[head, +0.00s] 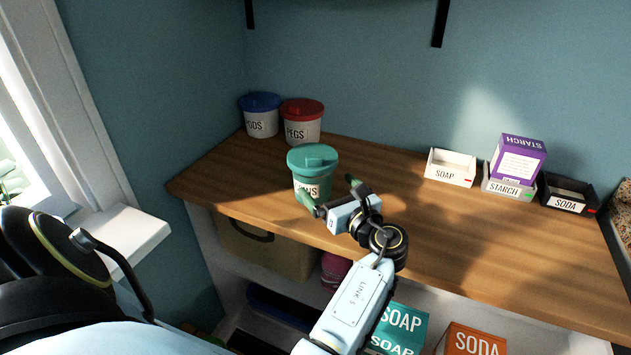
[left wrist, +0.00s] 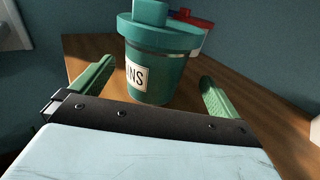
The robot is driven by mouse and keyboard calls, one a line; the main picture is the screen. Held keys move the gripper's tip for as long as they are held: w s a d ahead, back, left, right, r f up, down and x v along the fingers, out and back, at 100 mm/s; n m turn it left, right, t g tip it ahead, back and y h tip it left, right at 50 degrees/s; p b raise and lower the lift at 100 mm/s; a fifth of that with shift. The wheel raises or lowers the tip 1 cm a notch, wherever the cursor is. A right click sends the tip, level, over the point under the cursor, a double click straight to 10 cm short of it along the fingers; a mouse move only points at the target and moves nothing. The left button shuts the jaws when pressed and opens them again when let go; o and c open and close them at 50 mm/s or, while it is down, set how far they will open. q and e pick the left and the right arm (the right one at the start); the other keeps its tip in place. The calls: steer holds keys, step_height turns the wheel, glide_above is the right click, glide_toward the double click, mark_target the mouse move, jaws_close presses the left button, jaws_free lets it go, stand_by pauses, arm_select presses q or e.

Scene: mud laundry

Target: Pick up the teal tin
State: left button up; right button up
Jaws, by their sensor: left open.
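The teal tin (head: 313,170) with a teal lid and a white label stands upright on the wooden counter (head: 430,240), near its front left. My left gripper (head: 332,195) is open at the tin's near right side. In the left wrist view the tin (left wrist: 155,70) stands between and just beyond the two green fingers (left wrist: 158,85), with space on both sides. The tin's base is partly hidden by the gripper in the head view. My right gripper is not in view.
Behind the tin stand a blue-lidded tub (head: 261,117) and a red-lidded tub (head: 302,122). At the back right are a SOAP tray (head: 447,173), a purple STARCH box (head: 517,160) in its tray and a dark SODA tray (head: 570,197).

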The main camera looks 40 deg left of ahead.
arm_select(q)
steer(key=x, duration=0.6)
steer(key=shift+s+a+f, duration=0.2)
steer(key=shift+a+f, duration=0.1)
steer(key=shift+f, duration=0.05)
steer(key=shift+r, duration=0.1)
steer(key=c, duration=1.3)
